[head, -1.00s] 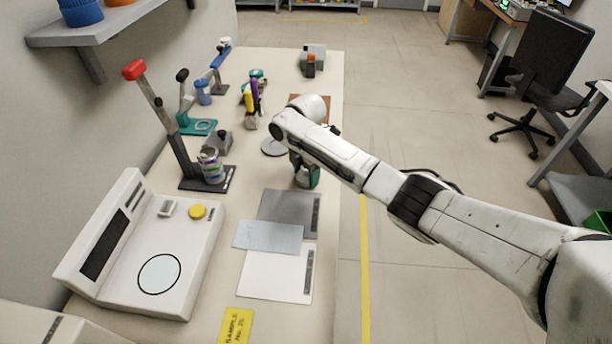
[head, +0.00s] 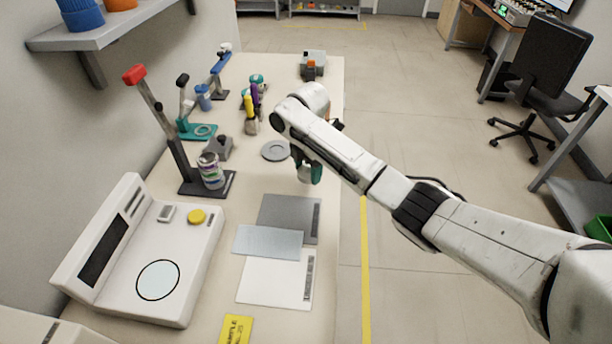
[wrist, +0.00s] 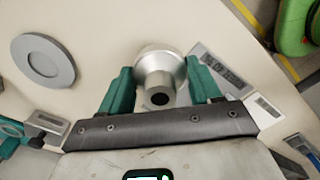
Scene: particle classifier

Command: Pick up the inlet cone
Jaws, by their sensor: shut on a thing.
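The inlet cone (wrist: 159,74) is a silvery metal piece with a wide round rim and a dark round opening, seen in the wrist view. My gripper (wrist: 160,82) has its two green fingers on either side of the cone and is shut on it. In the head view my gripper (head: 309,172) hangs over the table near its right edge, right of a grey disc. The arm hides most of the cone in the head view.
A flat grey disc (head: 276,150) lies left of my gripper. Grey and white plates (head: 276,275) lie in front. A red-handled press (head: 180,150) and a scale (head: 150,255) stand to the left.

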